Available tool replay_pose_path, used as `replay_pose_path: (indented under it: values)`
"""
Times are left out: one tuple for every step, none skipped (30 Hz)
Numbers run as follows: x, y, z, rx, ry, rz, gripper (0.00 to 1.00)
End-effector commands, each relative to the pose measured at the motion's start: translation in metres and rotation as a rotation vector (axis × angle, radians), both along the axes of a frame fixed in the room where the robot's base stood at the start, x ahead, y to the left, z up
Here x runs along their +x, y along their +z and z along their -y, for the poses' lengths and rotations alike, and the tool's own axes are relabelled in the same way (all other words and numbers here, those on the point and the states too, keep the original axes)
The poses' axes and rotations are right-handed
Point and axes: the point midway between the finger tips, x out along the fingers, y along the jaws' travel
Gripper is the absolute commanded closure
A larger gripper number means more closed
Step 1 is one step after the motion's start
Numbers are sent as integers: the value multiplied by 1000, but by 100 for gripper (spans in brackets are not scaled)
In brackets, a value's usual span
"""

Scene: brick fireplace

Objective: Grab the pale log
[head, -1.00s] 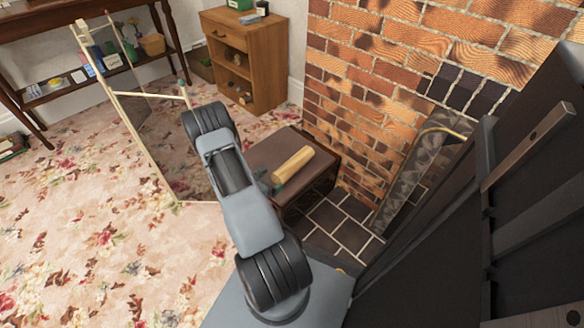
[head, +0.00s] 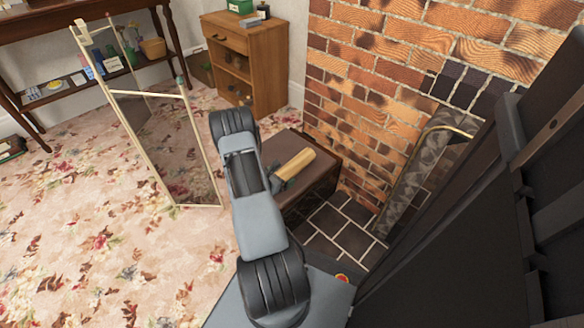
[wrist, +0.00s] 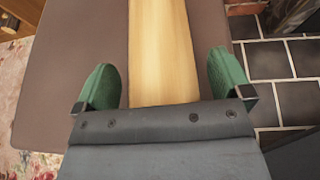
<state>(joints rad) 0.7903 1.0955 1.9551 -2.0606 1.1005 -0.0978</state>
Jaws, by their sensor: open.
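The pale log (head: 298,161) lies on top of a brown box-like stand (head: 322,177) beside the brick wall. In the wrist view the pale log (wrist: 162,50) runs lengthwise between the two green fingers of my gripper (wrist: 165,82). The fingers are open, one on each side of the log, with a gap to it on both sides. The log's near end is hidden behind the gripper's dark front plate. In the head view my arm hides part of the stand, and my gripper's fingers are hard to make out at the log's near end.
A brick wall (head: 375,100) rises just right of the stand. Dark tiles (head: 338,232) lie in front of it. A folding screen (head: 160,145) stands to the left of my arm. A wooden cabinet (head: 268,55) is behind. Floral carpet (head: 90,220) is clear at left.

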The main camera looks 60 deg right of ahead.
Motion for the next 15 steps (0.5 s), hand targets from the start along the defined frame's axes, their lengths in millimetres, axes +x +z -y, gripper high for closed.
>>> replay_pose_path:
  values:
    - [0, 0, 0, 0, 0, 0, 3]
    - [0, 0, 0, 0, 0, 0, 4]
    - [0, 0, 0, 0, 0, 0, 8]
    - [0, 0, 0, 0, 0, 0, 11]
    - [0, 0, 0, 0, 0, 0, 14]
    - [0, 0, 0, 0, 0, 0, 18]
    - [0, 0, 0, 0, 0, 0, 21]
    - [0, 0, 0, 0, 0, 0, 24]
    - [0, 0, 0, 0, 0, 0, 27]
    - [0, 0, 0, 0, 0, 0, 30]
    - [0, 0, 0, 0, 0, 0, 33]
    - [0, 0, 0, 0, 0, 0, 37]
    - [0, 0, 0, 0, 0, 0, 40]
    - [0, 0, 0, 0, 0, 0, 43]
    - [0, 0, 0, 0, 0, 0, 47]
